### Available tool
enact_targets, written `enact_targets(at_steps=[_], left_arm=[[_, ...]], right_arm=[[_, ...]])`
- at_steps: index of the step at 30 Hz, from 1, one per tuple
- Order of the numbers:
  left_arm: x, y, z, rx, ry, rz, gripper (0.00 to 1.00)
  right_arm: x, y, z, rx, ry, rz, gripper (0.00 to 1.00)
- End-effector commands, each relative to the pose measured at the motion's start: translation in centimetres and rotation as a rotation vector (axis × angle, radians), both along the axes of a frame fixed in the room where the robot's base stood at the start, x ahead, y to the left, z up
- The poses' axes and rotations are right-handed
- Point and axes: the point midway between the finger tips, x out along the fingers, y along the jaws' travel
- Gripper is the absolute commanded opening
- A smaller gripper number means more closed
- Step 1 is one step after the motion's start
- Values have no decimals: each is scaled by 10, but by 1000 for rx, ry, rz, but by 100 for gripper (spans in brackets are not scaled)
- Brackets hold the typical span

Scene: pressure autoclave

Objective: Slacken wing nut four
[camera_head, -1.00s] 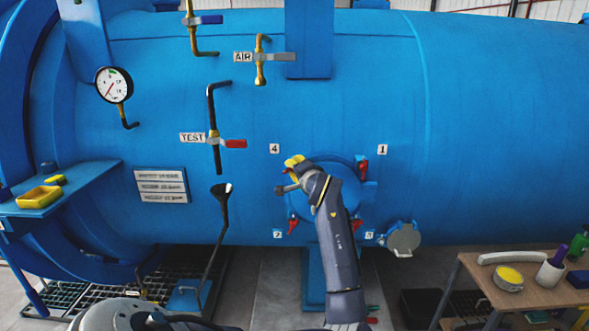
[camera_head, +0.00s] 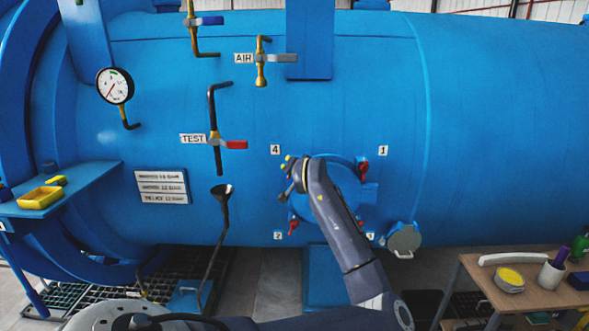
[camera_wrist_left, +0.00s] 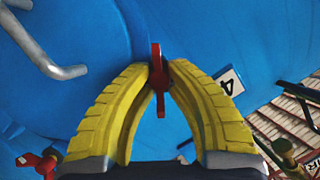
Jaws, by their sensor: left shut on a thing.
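Wing nut four is the red wing nut (camera_wrist_left: 157,78) in the left wrist view, beside the label 4 (camera_wrist_left: 230,82). My left gripper (camera_wrist_left: 157,68) has its yellow ribbed fingers shut on this nut, one finger on each side. In the head view my left gripper (camera_head: 287,163) is at the upper left of the round blue hatch (camera_head: 342,190), just below the label 4 (camera_head: 275,149). There my wrist hides the nut and part of the hatch. My right gripper is not in view.
Other red wing nuts sit at the hatch's upper right (camera_head: 364,165) and lower left (camera_head: 293,228). A grey metal handle (camera_wrist_left: 45,45) is near the fingers in the wrist view. A wooden table (camera_head: 530,291) stands at lower right, a blue shelf (camera_head: 85,183) at left.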

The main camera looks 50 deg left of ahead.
Motion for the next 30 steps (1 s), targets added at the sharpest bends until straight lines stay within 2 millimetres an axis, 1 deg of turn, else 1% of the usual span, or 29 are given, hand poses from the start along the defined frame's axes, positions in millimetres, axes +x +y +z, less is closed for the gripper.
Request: enact_targets(at_steps=[16, 17, 19, 26, 30], left_arm=[[0, 0, -1, -16, -15, 0, 0], [0, 0, -1, -16, -15, 0, 20], [0, 0, -1, -16, -14, 0, 28], [0, 0, 0, -14, -15, 0, 29], [-3, -5, 2, -14, -16, 0, 29]], right_arm=[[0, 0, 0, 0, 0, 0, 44], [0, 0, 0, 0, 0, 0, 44], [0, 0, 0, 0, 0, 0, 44], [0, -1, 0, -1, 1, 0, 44], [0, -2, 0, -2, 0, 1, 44]])
